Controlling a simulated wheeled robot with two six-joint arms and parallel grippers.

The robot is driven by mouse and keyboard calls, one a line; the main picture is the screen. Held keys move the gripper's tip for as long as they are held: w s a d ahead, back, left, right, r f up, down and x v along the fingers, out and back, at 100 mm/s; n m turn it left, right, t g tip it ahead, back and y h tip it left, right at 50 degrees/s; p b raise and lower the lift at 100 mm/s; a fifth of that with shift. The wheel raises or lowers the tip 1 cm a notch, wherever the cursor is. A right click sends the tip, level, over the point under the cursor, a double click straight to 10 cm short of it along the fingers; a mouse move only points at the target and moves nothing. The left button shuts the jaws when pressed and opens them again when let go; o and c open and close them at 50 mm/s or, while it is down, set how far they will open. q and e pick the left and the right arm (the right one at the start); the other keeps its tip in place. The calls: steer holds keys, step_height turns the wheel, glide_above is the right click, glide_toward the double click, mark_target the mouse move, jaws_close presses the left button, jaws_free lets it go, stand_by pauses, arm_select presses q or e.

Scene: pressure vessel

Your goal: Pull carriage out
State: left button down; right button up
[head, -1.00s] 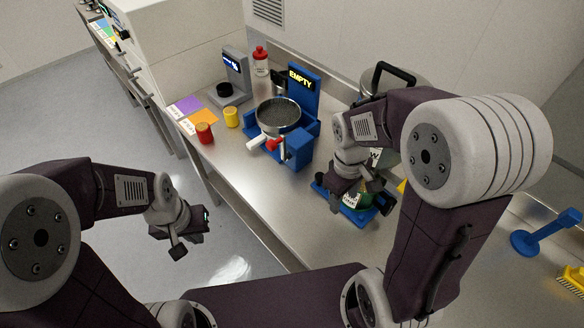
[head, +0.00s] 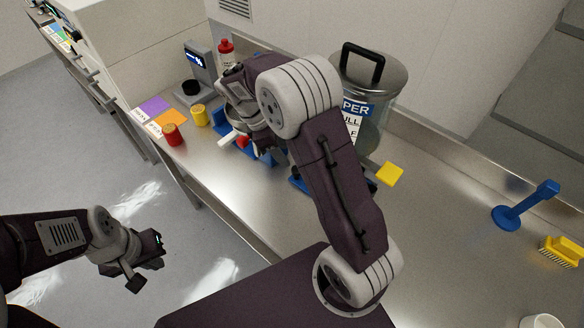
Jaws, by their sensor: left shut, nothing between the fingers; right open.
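The blue station (head: 220,118) with the round vessel stands on the steel bench at centre left. My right arm covers most of it, so the carriage cannot be made out. A white handle (head: 231,136) and a red knob (head: 243,142) show at its front. My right gripper (head: 268,143) is over the station close to the red knob; it is open, its fingers mostly hidden by my arm, and contact cannot be told. My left gripper (head: 150,251) is shut and empty, out over the floor left of the bench.
A large lidded clear container (head: 367,90) stands behind my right arm. A blue stand (head: 508,216) and a yellow brush (head: 562,250) are at right.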

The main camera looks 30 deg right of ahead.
steer(key=x, duration=0.9)
steer(key=shift+s, duration=0.1)
jaws_close()
stand_by(1.2)
